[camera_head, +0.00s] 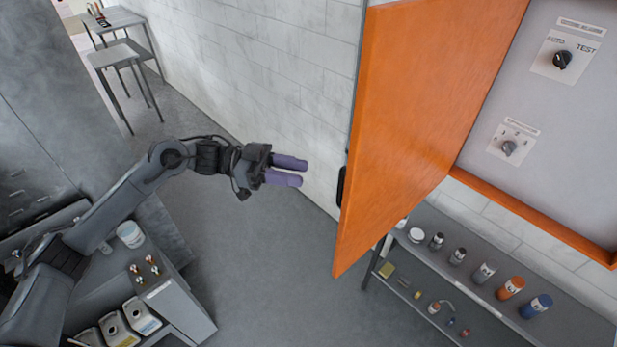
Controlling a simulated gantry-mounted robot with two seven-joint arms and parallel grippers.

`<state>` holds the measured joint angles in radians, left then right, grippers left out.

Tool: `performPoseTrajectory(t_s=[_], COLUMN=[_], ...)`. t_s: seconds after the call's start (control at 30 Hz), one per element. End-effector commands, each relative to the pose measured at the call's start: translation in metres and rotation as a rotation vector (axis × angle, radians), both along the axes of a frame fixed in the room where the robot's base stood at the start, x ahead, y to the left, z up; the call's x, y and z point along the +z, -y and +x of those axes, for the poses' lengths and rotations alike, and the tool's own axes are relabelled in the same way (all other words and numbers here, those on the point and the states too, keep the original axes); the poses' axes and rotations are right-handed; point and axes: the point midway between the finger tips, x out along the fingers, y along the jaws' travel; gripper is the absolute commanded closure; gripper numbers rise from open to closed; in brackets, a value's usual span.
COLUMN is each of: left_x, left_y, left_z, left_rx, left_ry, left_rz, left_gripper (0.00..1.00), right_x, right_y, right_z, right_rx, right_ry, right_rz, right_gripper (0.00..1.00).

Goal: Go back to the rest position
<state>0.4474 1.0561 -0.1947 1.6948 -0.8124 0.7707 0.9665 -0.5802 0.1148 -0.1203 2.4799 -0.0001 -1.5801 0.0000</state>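My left gripper (288,171) is in the middle of the head view, in the air left of the open orange cabinet door (425,100). Its two purple fingers point right and stand a little apart, with nothing between them. A gap separates the fingertips from the door and its dark handle (342,187). My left arm reaches in from the lower left. My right gripper does not show.
The open door fronts a grey control panel with a TEST knob (562,60) and a lower knob (509,148). A shelf (405,281) with bottles stands below. A workbench (187,308) with containers is at lower left. Small tables (113,55) stand at the back. Floor between is clear.

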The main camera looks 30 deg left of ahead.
Motion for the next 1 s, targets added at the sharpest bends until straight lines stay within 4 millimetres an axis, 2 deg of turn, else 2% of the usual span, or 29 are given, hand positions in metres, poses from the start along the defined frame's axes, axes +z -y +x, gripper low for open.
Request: performPoseTrajectory(t_s=[0.13,0.53,0.67,0.77,0.87,0.97,1.0], left_x=[0.000,0.000,-0.008,-0.030,-0.065,-0.098,-0.108], left_y=[-0.006,-0.006,-0.006,0.002,0.022,0.062,0.081], left_z=[-0.002,-0.002,-0.004,-0.010,-0.024,-0.056,-0.069], left_rx=[0.001,0.001,0.000,-0.010,-0.034,-0.084,-0.092], left_ry=[0.000,-0.001,-0.022,-0.076,-0.165,-0.253,-0.281], left_rz=[0.001,0.001,0.000,-0.023,-0.083,-0.184,-0.231], left_gripper=[0.65,0.65,0.65,0.65,0.65,0.65,0.65], right_x=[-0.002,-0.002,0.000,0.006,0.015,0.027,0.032], right_y=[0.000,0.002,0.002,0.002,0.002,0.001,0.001], right_z=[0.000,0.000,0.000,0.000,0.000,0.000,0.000], right_rx=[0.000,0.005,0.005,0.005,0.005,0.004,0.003], right_ry=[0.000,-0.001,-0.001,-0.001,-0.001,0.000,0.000], right_rz=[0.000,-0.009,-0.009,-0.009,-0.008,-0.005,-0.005], right_gripper=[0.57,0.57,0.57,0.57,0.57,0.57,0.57])
